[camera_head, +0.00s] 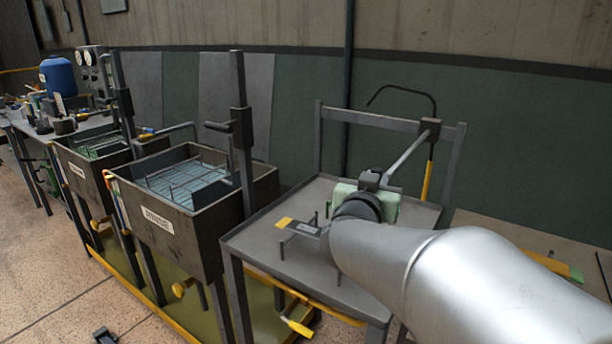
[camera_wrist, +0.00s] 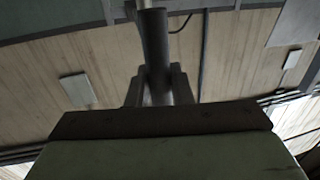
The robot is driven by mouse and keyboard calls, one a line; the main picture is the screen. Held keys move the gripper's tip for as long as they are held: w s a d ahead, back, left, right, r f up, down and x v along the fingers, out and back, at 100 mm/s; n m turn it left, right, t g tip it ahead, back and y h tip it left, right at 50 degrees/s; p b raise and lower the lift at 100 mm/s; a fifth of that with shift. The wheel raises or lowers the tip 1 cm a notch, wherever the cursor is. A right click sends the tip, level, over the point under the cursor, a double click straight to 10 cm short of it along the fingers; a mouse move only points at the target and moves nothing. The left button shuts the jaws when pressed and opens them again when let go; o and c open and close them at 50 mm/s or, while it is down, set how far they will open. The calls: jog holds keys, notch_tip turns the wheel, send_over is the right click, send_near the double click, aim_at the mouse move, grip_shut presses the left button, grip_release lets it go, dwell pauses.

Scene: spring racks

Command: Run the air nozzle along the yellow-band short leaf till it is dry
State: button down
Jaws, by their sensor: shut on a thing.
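The yellow-band short leaf (camera_head: 298,228), a short grey strip with a yellow end at its left, rests on small pegs above the grey drying table; my arm hides its right end. My gripper (camera_head: 374,180) is over the table, right of and above the leaf. In the wrist view my gripper (camera_wrist: 160,88) is shut on a dark round bar, which I take to be the air nozzle (camera_wrist: 156,50). In the head view a pale rod (camera_head: 408,154) runs from my gripper up to a dark block on the rear rail. The nozzle's tip and any wetness on the leaf cannot be made out.
The grey table (camera_head: 262,240) has a raised frame (camera_head: 318,140) behind it, with a black curved hose (camera_head: 402,88) and a yellow piece hanging there. A labelled dark tank (camera_head: 205,238) with bluish liquid stands left. Another tank (camera_head: 82,165) is farther left.

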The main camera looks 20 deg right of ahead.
jog(key=shift+s+d+f, duration=0.1)
jog(key=shift+s, duration=0.1)
jog(key=c, duration=1.3)
grip_release()
jog(key=shift+c, duration=0.2)
jog(key=p+v, duration=0.3)
jog(key=v, duration=0.4)
jog(key=shift+a, duration=0.2)
jog(key=shift+s, duration=0.15)
